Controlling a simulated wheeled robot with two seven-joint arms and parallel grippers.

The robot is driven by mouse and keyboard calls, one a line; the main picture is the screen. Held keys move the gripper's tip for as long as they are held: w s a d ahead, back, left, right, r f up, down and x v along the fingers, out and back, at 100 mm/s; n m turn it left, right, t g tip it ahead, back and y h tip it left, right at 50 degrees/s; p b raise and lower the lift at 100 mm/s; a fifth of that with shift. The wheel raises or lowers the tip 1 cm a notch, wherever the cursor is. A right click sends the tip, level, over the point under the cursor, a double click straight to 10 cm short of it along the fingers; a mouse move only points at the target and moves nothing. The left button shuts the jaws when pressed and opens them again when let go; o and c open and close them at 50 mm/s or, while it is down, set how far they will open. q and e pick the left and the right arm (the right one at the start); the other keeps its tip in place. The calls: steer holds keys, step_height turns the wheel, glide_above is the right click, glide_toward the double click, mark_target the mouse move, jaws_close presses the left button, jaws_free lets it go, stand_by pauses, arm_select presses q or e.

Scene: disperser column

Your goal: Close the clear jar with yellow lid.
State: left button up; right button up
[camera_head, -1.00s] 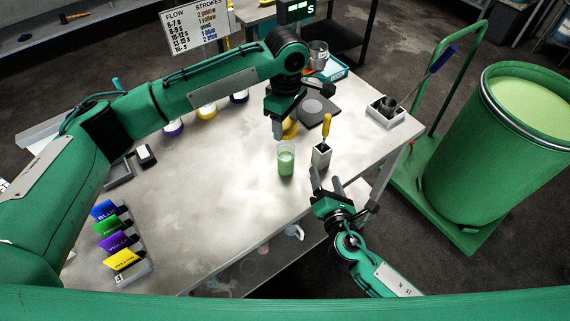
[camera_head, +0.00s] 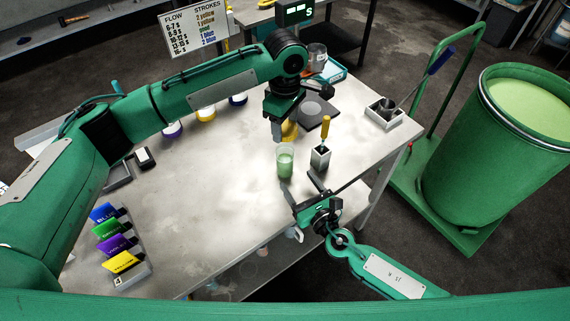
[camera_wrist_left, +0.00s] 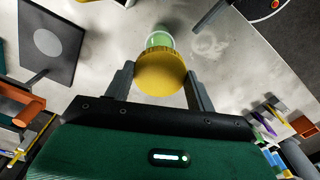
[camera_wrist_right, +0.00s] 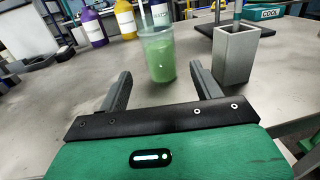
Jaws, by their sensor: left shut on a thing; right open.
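The clear jar (camera_head: 285,163) stands upright and open on the table, with green liquid in it. In the right wrist view the jar (camera_wrist_right: 158,57) is between and beyond my right fingertips. My left gripper (camera_head: 278,134) is shut on the yellow lid (camera_head: 290,129), which it holds above the table just behind the jar. In the left wrist view the lid (camera_wrist_left: 161,74) sits between the fingers and partly hides the jar (camera_wrist_left: 160,39). My right gripper (camera_head: 307,197) is open and empty at the table's front edge, fingers pointing towards the jar.
A grey square holder (camera_head: 320,157) with a yellow-handled tool stands close right of the jar. A dark plate (camera_head: 313,112) lies behind. Coloured cards (camera_head: 115,244) stand at the front left. The table left of the jar is clear.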

steer(key=x, duration=1)
steer(key=shift+w+a, duration=0.2)
steer(key=shift+w, duration=0.1)
jaws_close()
arm_select(q)
glide_above(285, 145)
steer(key=s, duration=0.2)
steer(key=shift+f, duration=2.5)
steer(key=shift+f, duration=0.1)
steer(key=shift+f, duration=0.8)
steer(key=shift+f, duration=0.55)
